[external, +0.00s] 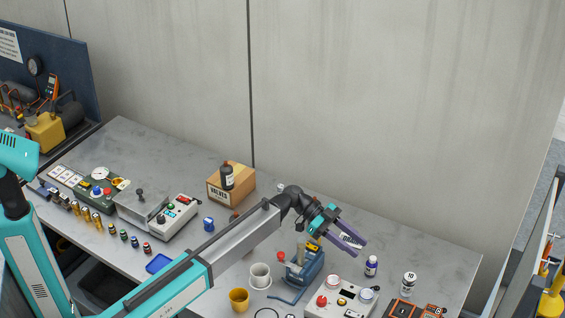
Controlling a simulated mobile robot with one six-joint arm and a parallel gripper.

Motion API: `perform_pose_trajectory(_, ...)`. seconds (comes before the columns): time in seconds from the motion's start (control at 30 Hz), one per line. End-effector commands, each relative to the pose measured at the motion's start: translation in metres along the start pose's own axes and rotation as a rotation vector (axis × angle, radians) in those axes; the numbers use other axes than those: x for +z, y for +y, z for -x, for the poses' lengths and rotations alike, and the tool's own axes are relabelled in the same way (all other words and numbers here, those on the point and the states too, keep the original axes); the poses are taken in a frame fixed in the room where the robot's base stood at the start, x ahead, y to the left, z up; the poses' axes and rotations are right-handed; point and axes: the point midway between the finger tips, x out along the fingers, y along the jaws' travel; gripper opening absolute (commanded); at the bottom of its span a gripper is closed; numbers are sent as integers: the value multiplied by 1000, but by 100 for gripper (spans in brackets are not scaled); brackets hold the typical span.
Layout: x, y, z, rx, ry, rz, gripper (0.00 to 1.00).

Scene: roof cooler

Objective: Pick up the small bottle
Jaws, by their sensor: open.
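A small dark blue bottle (371,266) with a white label stands upright on the grey workbench (432,255), right of centre. My gripper (358,246) has two purple fingers, spread open and pointing down to the right. The fingertips are above and to the left of the bottle in the picture, apart from it. A white oval label with dark lettering (350,240) shows between the fingers, partly hidden by them. A darker bottle (227,177) stands on or in front of the cardboard box marked VALVES (232,190); I cannot tell which.
A white numbered jar (408,283) stands right of the bottle. A control box with a red button (340,300) is in front. A blue vice-like tool (303,270), a white mug (260,275) and a yellow cup (239,299) are left. The wall borders the bench behind.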

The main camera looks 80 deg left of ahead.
Motion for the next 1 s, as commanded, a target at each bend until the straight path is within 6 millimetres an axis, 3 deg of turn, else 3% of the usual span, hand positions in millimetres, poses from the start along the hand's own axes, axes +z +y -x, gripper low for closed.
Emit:
perform_pose_trajectory(0.03, 12, -4, 16, -17, 15, -12, 40)
perform_pose_trajectory(0.13, 25, -11, 38, -41, 37, -39, 40)
perform_pose_trajectory(0.33, 34, -16, 58, -63, 56, -68, 40)
perform_pose_trajectory(0.73, 34, -16, 56, -62, 56, -68, 40)
perform_pose_trajectory(1.0, 31, -17, 29, -60, 56, -66, 40)
